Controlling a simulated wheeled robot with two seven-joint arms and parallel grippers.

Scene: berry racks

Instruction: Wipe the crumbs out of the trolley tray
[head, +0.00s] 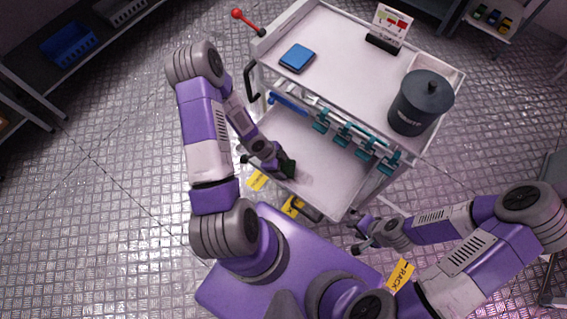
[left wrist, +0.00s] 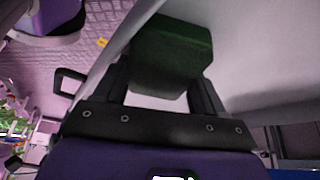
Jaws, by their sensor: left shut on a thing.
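The trolley tray (head: 312,172) is the pale lower shelf of the white trolley, below the top shelf. My left gripper (head: 281,167) reaches in at the tray's left side. It is shut on a dark green sponge (head: 289,169), which also shows between the fingers in the left wrist view (left wrist: 172,55). The sponge is at the tray surface; I cannot tell if it touches. No crumbs can be made out at this size. My right gripper (head: 358,233) is outside the trolley's near right corner, with its fingers apart and nothing between them.
The trolley's top shelf holds a blue box (head: 297,58), a dark lidded bin (head: 420,103) and a small sign (head: 391,25). Teal clips (head: 343,132) hang on a rail above the tray. A red-knobbed lever (head: 237,14) sticks out at the back left.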

